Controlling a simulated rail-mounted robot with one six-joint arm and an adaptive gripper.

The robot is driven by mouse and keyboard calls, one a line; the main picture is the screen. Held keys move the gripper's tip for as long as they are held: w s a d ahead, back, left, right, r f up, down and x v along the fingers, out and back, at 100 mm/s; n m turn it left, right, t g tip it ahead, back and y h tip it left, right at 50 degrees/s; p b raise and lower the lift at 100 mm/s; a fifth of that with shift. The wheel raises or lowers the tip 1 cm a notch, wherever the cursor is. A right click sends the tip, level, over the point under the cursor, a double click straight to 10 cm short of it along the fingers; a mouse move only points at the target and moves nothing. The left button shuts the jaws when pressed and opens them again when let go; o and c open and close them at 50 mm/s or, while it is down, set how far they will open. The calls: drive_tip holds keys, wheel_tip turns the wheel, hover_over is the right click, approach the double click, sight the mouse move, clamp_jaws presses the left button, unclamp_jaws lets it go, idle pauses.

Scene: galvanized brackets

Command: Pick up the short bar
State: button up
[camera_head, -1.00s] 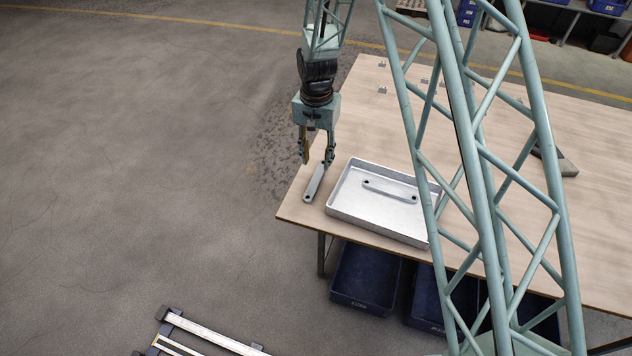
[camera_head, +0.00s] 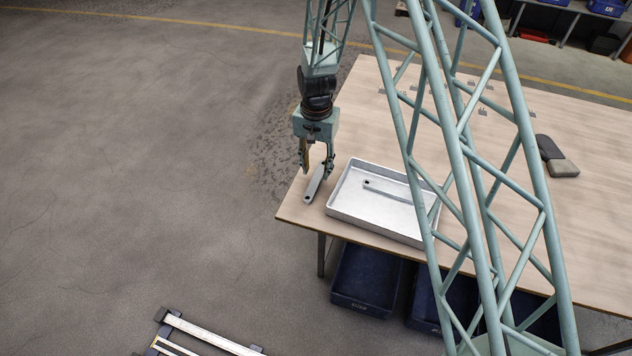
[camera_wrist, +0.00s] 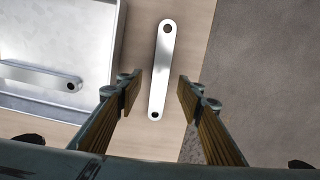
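A short grey metal bar (camera_head: 314,187) with a hole at each end lies on the wooden table near its left edge, outside the tray. In the wrist view the bar (camera_wrist: 161,70) lies lengthwise between the two fingers, apart from both. My gripper (camera_head: 316,168) is open, pointing down above the far end of the bar; in the wrist view its ribbed fingers (camera_wrist: 158,88) are spread wide and empty. A second, similar bar (camera_head: 392,189) lies inside the metal tray (camera_head: 340,212); it also shows at the left of the wrist view (camera_wrist: 40,77).
The tray stands just right of the bar, close to my right-hand finger. The table edge and a drop to the floor (camera_head: 150,180) lie to the left. A dark and grey block (camera_head: 562,168) and several small brackets (camera_head: 482,112) are farther back. Blue bins (camera_head: 365,280) stand below the table.

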sight(316, 179)
drive_tip(key=shift+a+f+b, duration=0.1)
drive_tip(key=shift+f+b, duration=0.3)
drive_tip(key=shift+f, duration=1.75)
drive_tip(key=shift+c, duration=0.7)
drive_tip(key=c, duration=0.9)
drive_tip(key=shift+r+p, duration=0.9)
drive_tip(key=shift+r, duration=4.1)
